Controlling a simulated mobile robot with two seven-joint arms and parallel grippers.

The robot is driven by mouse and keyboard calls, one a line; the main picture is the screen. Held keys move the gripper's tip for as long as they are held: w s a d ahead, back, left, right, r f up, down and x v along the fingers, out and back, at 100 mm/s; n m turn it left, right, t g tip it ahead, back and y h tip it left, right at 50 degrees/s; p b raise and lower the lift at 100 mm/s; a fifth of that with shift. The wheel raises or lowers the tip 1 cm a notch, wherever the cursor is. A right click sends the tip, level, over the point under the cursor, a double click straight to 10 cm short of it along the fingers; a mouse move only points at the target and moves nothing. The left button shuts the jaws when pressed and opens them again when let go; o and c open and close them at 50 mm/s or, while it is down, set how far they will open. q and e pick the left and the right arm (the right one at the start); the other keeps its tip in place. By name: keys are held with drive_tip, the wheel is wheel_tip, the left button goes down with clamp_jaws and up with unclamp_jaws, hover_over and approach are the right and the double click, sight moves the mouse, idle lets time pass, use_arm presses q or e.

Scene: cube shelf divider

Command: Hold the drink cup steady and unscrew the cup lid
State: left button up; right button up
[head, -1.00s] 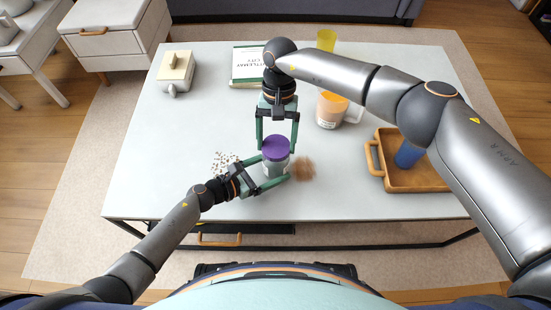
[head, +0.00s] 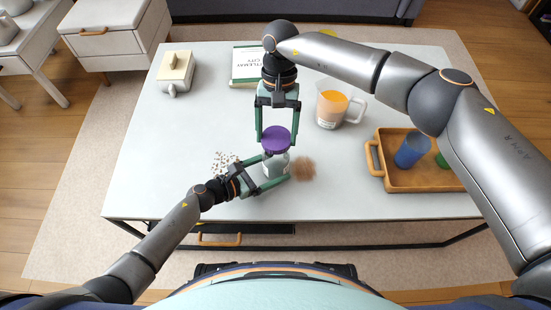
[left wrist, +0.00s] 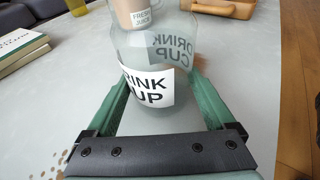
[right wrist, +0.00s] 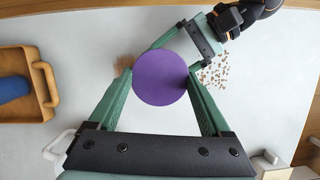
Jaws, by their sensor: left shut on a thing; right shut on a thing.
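The clear drink cup (head: 275,166) stands upright on the table; its "DRINK CUP" label (left wrist: 148,88) shows in the left wrist view. My left gripper (head: 276,172) is shut around the cup's sides from the left. The purple lid (head: 276,138) is held between the fingers of my right gripper (head: 277,146), above the cup. The lid also shows as a round disc in the right wrist view (right wrist: 160,78), where it hides the cup. Whether a gap lies between lid and cup rim is hard to tell.
A jug of orange juice (head: 332,106) stands to the right, behind the cup. A tan tray (head: 400,180) holds a blue cup (head: 410,150) and a green thing (head: 442,160).

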drive_tip(key=shift+r, duration=1)
use_arm(q)
drive_tip(key=o, duration=1.3)
drive_tip(key=shift+c, duration=0.2)
drive_tip(key=v, duration=1.2)
drive_tip(key=shift+r, duration=0.1)
